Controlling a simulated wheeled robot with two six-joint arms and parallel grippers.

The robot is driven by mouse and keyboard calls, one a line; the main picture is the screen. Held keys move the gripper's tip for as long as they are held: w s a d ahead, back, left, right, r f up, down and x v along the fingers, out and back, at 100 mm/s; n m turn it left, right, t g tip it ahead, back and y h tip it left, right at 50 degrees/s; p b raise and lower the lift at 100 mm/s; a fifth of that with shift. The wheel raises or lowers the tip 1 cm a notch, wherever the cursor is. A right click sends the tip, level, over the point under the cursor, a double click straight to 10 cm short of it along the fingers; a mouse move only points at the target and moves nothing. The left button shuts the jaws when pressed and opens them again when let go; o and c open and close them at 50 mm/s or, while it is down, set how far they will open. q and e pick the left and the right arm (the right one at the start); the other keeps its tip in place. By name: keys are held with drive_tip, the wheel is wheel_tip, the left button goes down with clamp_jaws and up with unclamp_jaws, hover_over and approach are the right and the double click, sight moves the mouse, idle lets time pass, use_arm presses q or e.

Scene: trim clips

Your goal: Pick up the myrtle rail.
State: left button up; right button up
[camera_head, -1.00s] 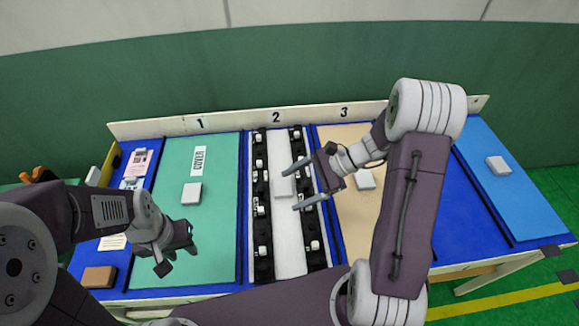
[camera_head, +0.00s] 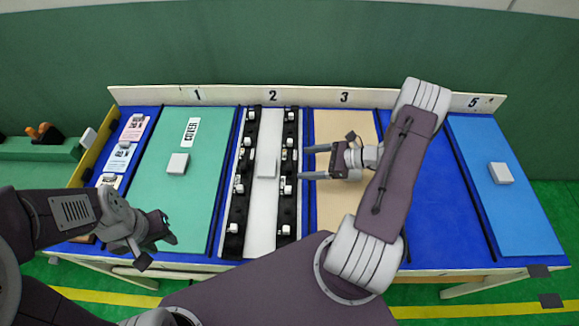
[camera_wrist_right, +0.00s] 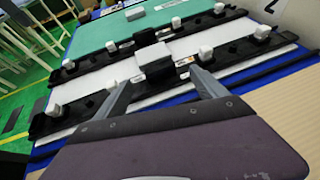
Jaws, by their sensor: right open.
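No rail here is plainly myrtle in colour. Two long black rails with small white clips, a left one (camera_head: 235,215) and a right one (camera_head: 286,215), lie along the white panel (camera_head: 262,220) at station 2. A pale block (camera_head: 266,167) sits between them. My right gripper (camera_head: 301,162) is open and empty, its fingers pointing left beside the right rail. In the right wrist view its fingertips (camera_wrist_right: 160,78) spread on either side of the block (camera_wrist_right: 153,59); their height above the panel is unclear. My left gripper (camera_head: 160,250) is open and empty over the table's front left.
A green panel (camera_head: 160,215) with a COVER label and a block lies left. A tan panel (camera_head: 335,205) is under my right arm. A blue panel (camera_head: 510,215) with a block is far right. A numbered board (camera_head: 230,96) runs along the back.

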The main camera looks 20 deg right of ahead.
sight(290, 163)
drive_tip(key=shift+w+a+f, duration=0.3)
drive_tip(key=shift+w+a, duration=0.1)
drive_tip(key=shift+a, duration=0.1)
drive_tip(key=shift+w+a+f, duration=0.1)
drive_tip(key=shift+w+a, duration=0.15)
drive_tip(key=shift+a, duration=0.25)
drive_tip(key=x, duration=0.4)
drive_tip(key=shift+p, duration=0.4)
drive_tip(key=shift+w+a+f, duration=0.2)
drive_tip(key=shift+w+a, duration=0.1)
drive_tip(key=shift+s, duration=0.1)
drive_tip(key=c, duration=0.7)
clamp_jaws()
drive_tip(key=shift+r, duration=0.1)
